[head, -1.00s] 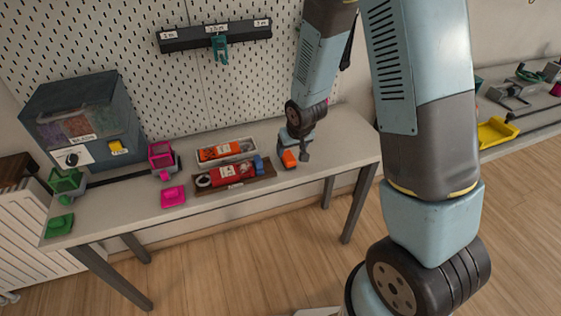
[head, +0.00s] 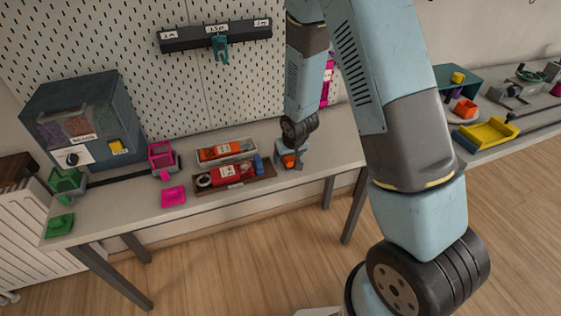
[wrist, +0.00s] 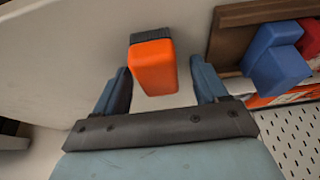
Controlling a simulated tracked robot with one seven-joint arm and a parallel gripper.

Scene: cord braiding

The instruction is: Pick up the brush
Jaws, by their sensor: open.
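The brush (wrist: 153,67) has an orange block-shaped body with a dark ridged end, and it rests on the pale tabletop. In the wrist view it lies between and slightly beyond the two blue fingers of my gripper (wrist: 158,85), with a gap on each side. My gripper is open and holds nothing. In the head view my gripper (head: 291,163) is low over the right part of the table, and the orange brush (head: 289,160) shows partly behind it.
A brown tray (head: 262,181) with red and blue items is left of my gripper, and a grey tray (head: 252,151) lies behind it. Pink and green holders and a dark dispenser (head: 84,120) stand farther left. The table (head: 328,158) is clear to the right.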

